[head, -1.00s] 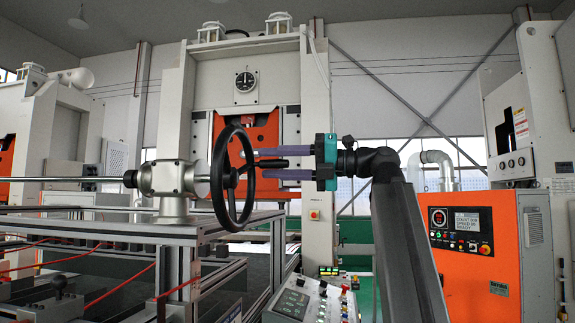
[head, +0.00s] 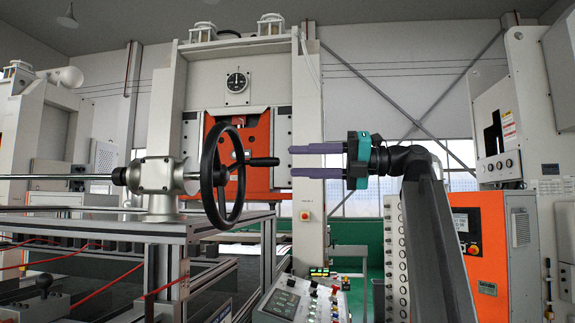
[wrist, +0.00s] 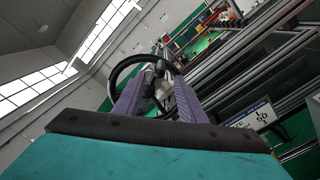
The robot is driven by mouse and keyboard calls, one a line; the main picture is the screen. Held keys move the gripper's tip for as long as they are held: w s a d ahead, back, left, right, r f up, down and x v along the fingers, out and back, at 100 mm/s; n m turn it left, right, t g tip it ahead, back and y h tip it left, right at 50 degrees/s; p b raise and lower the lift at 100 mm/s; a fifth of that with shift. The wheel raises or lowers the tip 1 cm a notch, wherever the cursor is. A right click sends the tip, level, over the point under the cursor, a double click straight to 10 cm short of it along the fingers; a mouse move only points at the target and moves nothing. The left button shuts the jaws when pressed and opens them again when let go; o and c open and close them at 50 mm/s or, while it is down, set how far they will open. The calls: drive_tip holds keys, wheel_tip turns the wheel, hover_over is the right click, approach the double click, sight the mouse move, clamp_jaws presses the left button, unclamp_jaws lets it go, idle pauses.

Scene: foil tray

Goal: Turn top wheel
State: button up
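The black handwheel (head: 221,176) stands upright on a grey metal gearbox (head: 158,177) on top of the machine frame. Its black handle (head: 264,162) sticks out to the right, toward my gripper. My gripper (head: 290,161) is open, with two purple fingers pointing left, one above the other. The fingertips are apart from the handle, just right of its end, and nothing is between them. In the wrist view the wheel (wrist: 124,72) shows beyond the fingers, and the handle (wrist: 160,69) appears between them. The fingers hide part of the wheel there.
A control panel (head: 300,300) with buttons stands below my gripper. An orange cabinet (head: 480,248) is at the right. The metal frame (head: 95,229) carries the gearbox and shaft. A white press column (head: 308,130) stands behind. The space around my fingers looks clear.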

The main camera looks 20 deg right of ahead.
drive_tip(key=shift+b+v, duration=0.45)
drive_tip(key=shift+v, duration=1.95)
